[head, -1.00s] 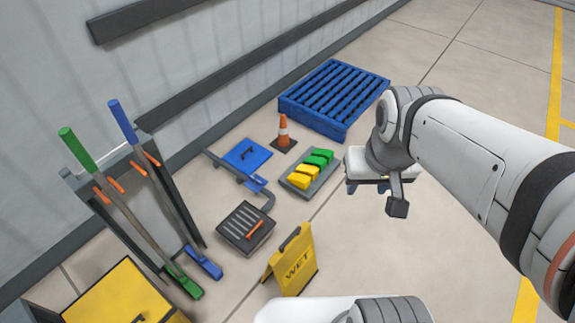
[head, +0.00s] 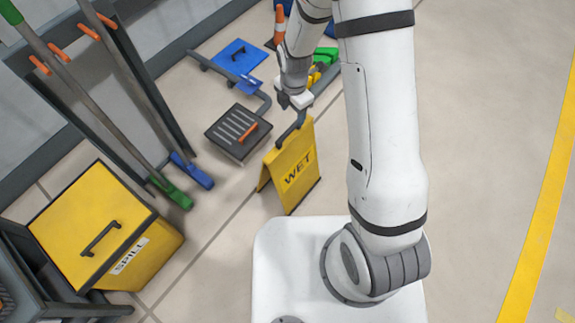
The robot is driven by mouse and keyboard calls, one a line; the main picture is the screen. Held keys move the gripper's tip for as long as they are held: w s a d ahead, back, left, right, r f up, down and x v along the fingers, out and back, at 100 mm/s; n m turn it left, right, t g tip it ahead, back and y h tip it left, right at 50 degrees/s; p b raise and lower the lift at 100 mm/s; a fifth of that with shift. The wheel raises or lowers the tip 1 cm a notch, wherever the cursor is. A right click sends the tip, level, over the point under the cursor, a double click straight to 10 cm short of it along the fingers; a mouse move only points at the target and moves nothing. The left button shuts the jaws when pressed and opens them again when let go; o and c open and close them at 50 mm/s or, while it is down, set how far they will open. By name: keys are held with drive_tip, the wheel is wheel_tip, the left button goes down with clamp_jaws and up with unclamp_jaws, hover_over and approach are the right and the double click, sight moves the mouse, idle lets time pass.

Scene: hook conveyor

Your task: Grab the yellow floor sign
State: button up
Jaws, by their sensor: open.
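The yellow floor sign (head: 290,170) stands upright on the floor in the head view, an A-frame with "WET" in black and a dark handle (head: 291,129) at its top. My gripper (head: 291,109) is open, pointing down right at the sign's handle. Whether the handle lies between the fingers or just below them is hard to tell, as the fingers are small and dark here.
A yellow spill box (head: 105,225) is at the left. Brooms (head: 125,105) lean on a rack at the left.

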sight(289, 130)
drive_tip(key=f+n, duration=0.1)
drive_tip(key=f, duration=0.1)
drive_tip(key=a+f+b, duration=0.1)
drive_tip(key=f, duration=0.2)
drive_tip(key=f+n, duration=0.1)
drive_tip(key=f, duration=0.2)
drive_tip(key=shift+a+f+n+b, duration=0.2)
drive_tip(key=shift+n+b, duration=0.1)
drive_tip(key=shift+b, duration=0.1)
drive_tip(key=f, duration=0.1)
drive_tip(key=f+b, duration=0.1)
drive_tip(key=f, duration=0.1)
drive_tip(key=f+b, duration=0.1)
drive_tip(key=f, duration=0.1)
drive_tip(key=shift+w+d+f, duration=0.15)
drive_tip(key=shift+w+f, duration=0.1)
drive_tip(key=shift+w, duration=0.1)
drive_tip(key=shift+r, duration=0.1)
drive_tip(key=shift+c, duration=0.5)
clamp_jaws()
